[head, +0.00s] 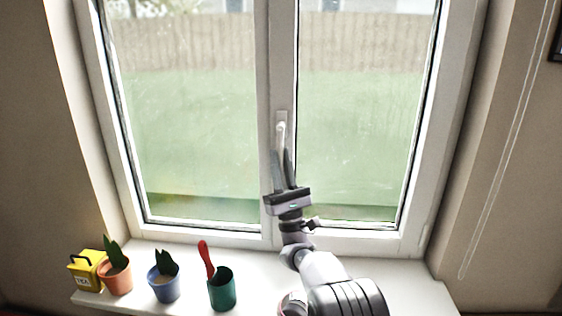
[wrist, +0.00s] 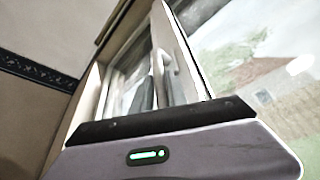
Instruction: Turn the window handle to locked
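The white window handle (head: 281,131) sits on the middle upright of the window frame in the head view. Its grip points straight down from the pivot. My gripper (head: 281,154) comes from below, with its two dark fingers on either side of the lower part of the grip. The fingers hide some of the handle's lower end. In the wrist view the pale handle (wrist: 158,66) shows between the fingertips. The fingers are close to the handle, but I cannot tell whether they press on it.
The sill below holds a yellow box (head: 86,270), an orange plant pot (head: 116,279), a blue plant pot (head: 163,286) and a green pot (head: 222,291) with a red-handled tool (head: 206,258). They stand left of my arm. The glass panes beside the handle are unobstructed.

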